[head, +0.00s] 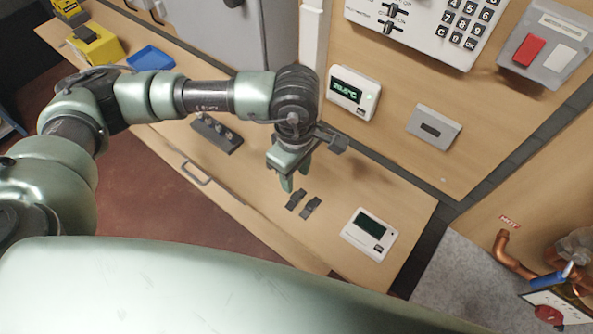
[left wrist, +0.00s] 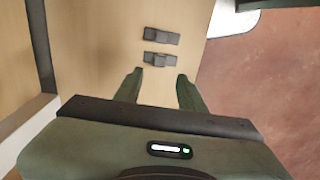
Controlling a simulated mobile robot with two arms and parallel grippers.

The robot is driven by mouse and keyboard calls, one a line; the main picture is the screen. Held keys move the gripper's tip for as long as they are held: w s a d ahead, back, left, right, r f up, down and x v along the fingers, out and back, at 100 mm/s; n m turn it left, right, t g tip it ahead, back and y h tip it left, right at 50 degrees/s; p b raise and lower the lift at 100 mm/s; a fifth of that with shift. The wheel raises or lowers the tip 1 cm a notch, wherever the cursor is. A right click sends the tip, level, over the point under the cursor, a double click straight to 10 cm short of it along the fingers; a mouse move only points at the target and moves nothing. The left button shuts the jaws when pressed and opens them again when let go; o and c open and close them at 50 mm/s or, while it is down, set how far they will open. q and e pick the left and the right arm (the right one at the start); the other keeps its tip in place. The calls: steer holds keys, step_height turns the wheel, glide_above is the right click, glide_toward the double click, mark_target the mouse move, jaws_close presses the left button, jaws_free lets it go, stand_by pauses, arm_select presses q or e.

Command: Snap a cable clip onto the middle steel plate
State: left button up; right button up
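Two small dark grey cable clips lie side by side on the wooden bench. In the head view one clip (head: 295,200) is closer to my left gripper (head: 294,179) than the other clip (head: 311,208). In the left wrist view the nearer clip (left wrist: 160,60) and the farther clip (left wrist: 161,36) lie just ahead of the open, empty fingers (left wrist: 158,84). The gripper points down beside the clips, apart from them. A grey plate (head: 447,134) with a dark slot-like middle is on the wooden wall; whether it is the middle steel plate I cannot tell. My right gripper is out of view.
On the bench (head: 400,205) are a white display unit (head: 369,234), a dark block with several pegs (head: 217,134), a blue tray (head: 151,59) and a yellow box (head: 97,47). A lit thermostat (head: 352,93) and a switch box (head: 545,52) are on the wall. Copper pipes (head: 515,258) are at right.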

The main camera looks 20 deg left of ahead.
mark_target(296, 195)
arm_select(q)
step_height(296, 195, down, 4)
steer(key=shift+r+b, duration=0.1)
steer(key=shift+b, duration=0.6)
step_height(296, 195, down, 3)
steer(key=b, duration=0.4)
steer(key=shift+f+b, duration=0.35)
steer(key=shift+f, duration=0.1)
jaws_close()
steer(key=shift+r, duration=0.15)
steer(key=shift+r+p, duration=0.9)
steer(key=shift+r, duration=2)
